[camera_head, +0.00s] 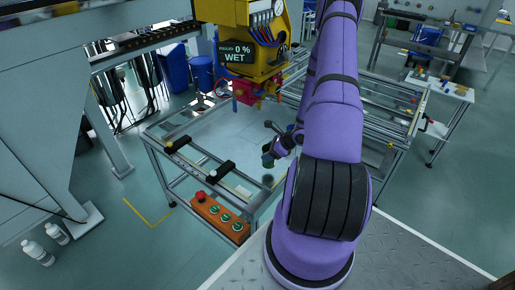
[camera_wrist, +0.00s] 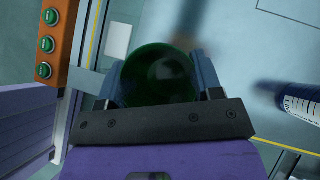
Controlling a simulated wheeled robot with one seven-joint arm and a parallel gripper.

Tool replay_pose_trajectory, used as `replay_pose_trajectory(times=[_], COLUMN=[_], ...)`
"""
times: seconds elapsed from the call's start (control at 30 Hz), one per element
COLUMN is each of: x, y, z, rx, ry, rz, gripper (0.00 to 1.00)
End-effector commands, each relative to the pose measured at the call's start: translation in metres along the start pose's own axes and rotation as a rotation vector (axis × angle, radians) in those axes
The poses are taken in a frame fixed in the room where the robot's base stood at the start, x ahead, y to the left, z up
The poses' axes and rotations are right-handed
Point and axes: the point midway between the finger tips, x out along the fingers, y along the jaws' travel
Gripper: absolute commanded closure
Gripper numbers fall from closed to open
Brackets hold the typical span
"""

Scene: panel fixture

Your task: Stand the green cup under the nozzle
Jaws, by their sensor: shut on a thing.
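The green cup (camera_wrist: 158,78) sits between the two blue fingers of my gripper (camera_wrist: 160,66) in the wrist view, and I look down at its round, dark form. The fingers are shut on it from both sides. In the head view the cup (camera_head: 267,160) is small and partly hidden by my gripper (camera_head: 272,150). A dark spot like a shadow lies on the panel below it, so the cup seems raised. The red nozzle head (camera_head: 246,93) hangs under the yellow machine, up and left of the cup. Its exact outlet is too small to tell.
The framed light panel (camera_head: 205,133) lies below, with two black blocks on its left side. An orange button box (camera_head: 220,217) is at its front corner. The display (camera_head: 235,54) reads 0 % WET. A blurred blue-and-white cylinder (camera_wrist: 292,100) shows at right in the wrist view.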

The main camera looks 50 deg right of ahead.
Motion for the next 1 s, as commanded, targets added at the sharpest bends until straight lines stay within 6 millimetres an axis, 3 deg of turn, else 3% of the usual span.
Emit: replay_pose_trajectory(times=[0.2, 0.4, 0.67, 0.83, 1.0], x=[0.028, 0.044, 0.053, 0.070, 0.077], y=[-0.038, -0.060, -0.072, -0.070, -0.070], z=[0.020, 0.032, 0.039, 0.019, 0.013], rx=[-0.004, -0.002, -0.002, 0.002, 0.000], ry=[-0.001, 0.000, 0.000, 0.000, 0.000], rz=[-0.001, 0.000, 0.000, 0.002, 0.000], gripper=[0.66, 0.66, 0.66, 0.66, 0.66])
